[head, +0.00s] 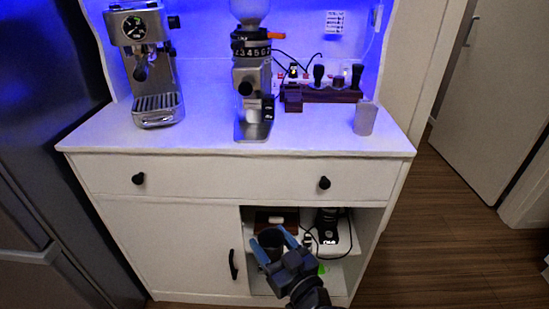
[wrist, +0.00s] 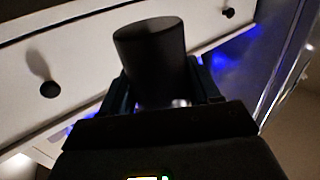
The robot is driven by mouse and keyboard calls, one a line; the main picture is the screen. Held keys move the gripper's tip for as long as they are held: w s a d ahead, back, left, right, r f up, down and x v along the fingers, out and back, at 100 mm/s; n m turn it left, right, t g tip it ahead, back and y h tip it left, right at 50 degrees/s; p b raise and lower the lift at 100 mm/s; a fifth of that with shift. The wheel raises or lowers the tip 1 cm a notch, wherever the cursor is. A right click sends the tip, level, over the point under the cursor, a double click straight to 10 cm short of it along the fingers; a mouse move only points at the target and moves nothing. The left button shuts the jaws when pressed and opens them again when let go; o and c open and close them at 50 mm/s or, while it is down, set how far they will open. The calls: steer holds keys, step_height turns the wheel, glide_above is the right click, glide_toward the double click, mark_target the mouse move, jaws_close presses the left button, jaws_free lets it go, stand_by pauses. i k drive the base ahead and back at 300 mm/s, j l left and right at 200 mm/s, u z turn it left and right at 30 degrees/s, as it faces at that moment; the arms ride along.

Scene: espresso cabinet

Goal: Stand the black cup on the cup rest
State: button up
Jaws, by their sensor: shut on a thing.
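The black cup (head: 270,239) is between the blue fingers of my gripper (head: 272,246), low in front of the cabinet's open lower compartment. In the wrist view the cup (wrist: 152,58) shows as a plain dark cylinder between the two jaws, which are shut on it. The espresso machine (head: 146,50) stands at the back left of the counter. A slatted metal tray (head: 158,103) is at its base, with nothing on it; I take this for the cup rest. The portafilter handle hangs above the tray.
A grinder (head: 252,85) stands mid-counter. A dark tool stand (head: 331,95) and a light grey cup (head: 365,118) are at right. The white counter (head: 205,125) is clear between machine and grinder. Drawer knobs (head: 138,179) stick out from the front. The lower shelf holds several items.

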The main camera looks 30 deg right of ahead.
mark_target(252, 132)
steer(key=i+j+z, duration=0.1)
steer(key=j, duration=0.3)
steer(key=i+j, duration=0.2)
steer(key=j, duration=0.2)
steer(key=i+j+z, duration=0.15)
steer(key=j, duration=0.65)
steer(key=i+z, duration=0.05)
steer(key=i, duration=0.05)
